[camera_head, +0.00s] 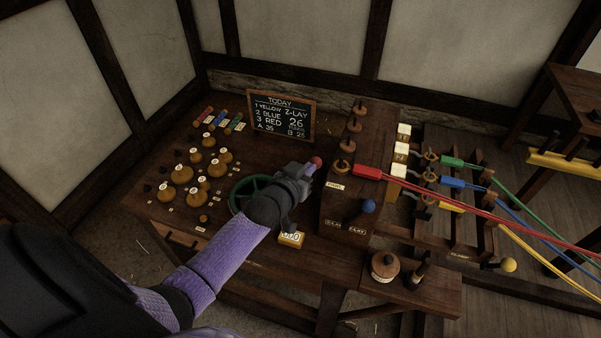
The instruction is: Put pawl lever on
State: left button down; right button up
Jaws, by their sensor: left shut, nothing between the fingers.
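The red ball knob (316,161), likely the pawl lever's end, shows at the left side of the wooden gear box (330,212). A small pale label (335,186), which seems to read PAWL, is on the box just below it. My left gripper (309,169) is shut and empty, its tip right at the red knob. I cannot tell whether they touch. The lever's shaft is hidden behind the gripper. My right gripper is not in view.
A blue-knobbed lever (368,206) stands on the box front above lay labels. A green handwheel (250,193) is partly behind my left arm, near a counter (291,239). A chalkboard (281,116), several brass weights (182,173) and taut coloured ropes (448,188) surround it.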

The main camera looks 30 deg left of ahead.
pick_arm(q)
jog(key=shift+w+a+r+g+p, duration=0.15)
jog(key=shift+w+r+g+p, duration=0.05)
jog(key=shift+w+g+p, duration=0.25)
jog(key=shift+w+a+r+g+p, duration=0.1)
jog(key=shift+w+r+g+p, duration=0.05)
jog(key=shift+w+g+p, duration=0.35)
jog(key=shift+w+f, duration=0.1)
jog(key=shift+w, duration=0.25)
jog(key=shift+a, duration=0.1)
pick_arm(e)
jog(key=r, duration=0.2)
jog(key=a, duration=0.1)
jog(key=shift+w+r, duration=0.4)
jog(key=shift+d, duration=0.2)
